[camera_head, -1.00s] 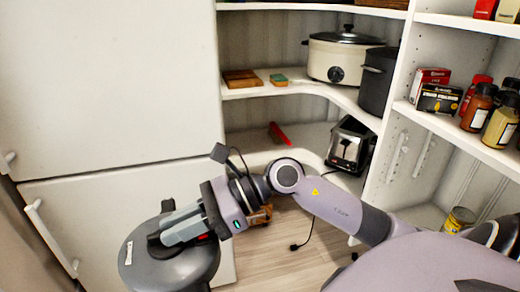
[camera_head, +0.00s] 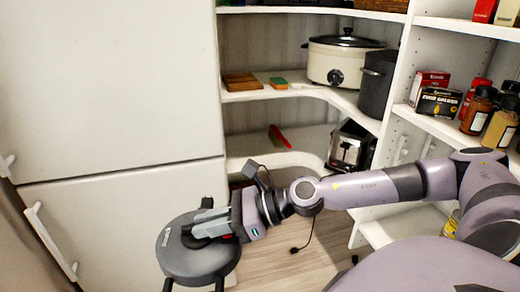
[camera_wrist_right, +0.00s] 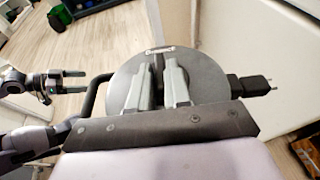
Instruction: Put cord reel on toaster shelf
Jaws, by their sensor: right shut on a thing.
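The cord reel (camera_head: 185,262) is a dark grey round drum with a black tubular stand, in the lower left of the head view. My right gripper (camera_head: 200,225) is shut on the cord reel at its top and holds it in front of the white cabinet. In the right wrist view the reel's disc (camera_wrist_right: 206,82) lies beyond the fingers (camera_wrist_right: 158,85). The toaster (camera_head: 350,148), black and silver, stands at the right end of a curved white shelf (camera_head: 305,158). The reel is left of this shelf and lower in the picture.
A red object (camera_head: 279,137) lies on the toaster shelf, with clear room between it and the toaster. Above are a slow cooker (camera_head: 338,62), a dark pot (camera_head: 377,82) and a wooden board (camera_head: 242,82). Spice jars (camera_head: 478,110) stand on the right shelf. A black cord hangs below the toaster shelf.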

